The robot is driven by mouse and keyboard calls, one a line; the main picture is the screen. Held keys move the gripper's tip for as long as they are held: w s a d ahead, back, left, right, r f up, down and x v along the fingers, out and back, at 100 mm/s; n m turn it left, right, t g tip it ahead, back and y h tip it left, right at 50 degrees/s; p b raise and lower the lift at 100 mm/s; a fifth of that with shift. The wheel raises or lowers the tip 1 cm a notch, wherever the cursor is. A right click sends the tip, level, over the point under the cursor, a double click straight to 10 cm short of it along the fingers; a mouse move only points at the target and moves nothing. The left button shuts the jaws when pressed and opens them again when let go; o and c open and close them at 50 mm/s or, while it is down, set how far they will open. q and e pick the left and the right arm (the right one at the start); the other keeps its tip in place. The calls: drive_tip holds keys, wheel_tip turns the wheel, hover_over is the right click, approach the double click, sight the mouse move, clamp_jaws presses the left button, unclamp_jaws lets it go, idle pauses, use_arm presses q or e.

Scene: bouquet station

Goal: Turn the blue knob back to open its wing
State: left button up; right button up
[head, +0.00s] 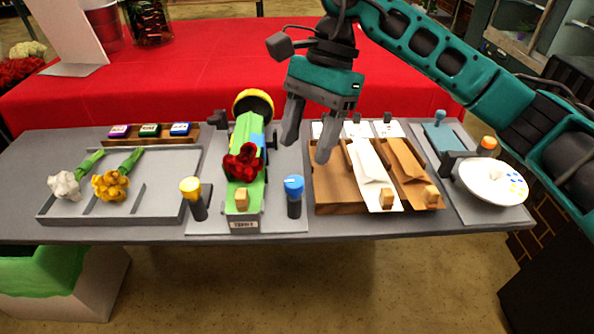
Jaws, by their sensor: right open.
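The blue knob (294,186) stands upright on a dark post at the front right of the grey wrapping board (272,222). To its left, a green wrap (246,200) lies on the board with a red flower (244,164) on it. I cannot tell the wing apart from the wrap. A yellow knob (191,187) stands on the board's left side. My right gripper (307,148) is open and empty, pointing down above and behind the blue knob, apart from it. My left gripper is out of view.
A grey tray (160,205) with white and yellow flowers lies left. A wooden rack (335,190) with envelopes stands close to the right of the blue knob. A white palette (492,182) lies far right. A red-covered table (230,60) is behind.

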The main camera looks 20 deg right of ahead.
sight(295, 180)
drive_tip(key=x, duration=0.6)
drive_tip(key=c, duration=1)
drive_tip(key=shift+c, duration=0.2)
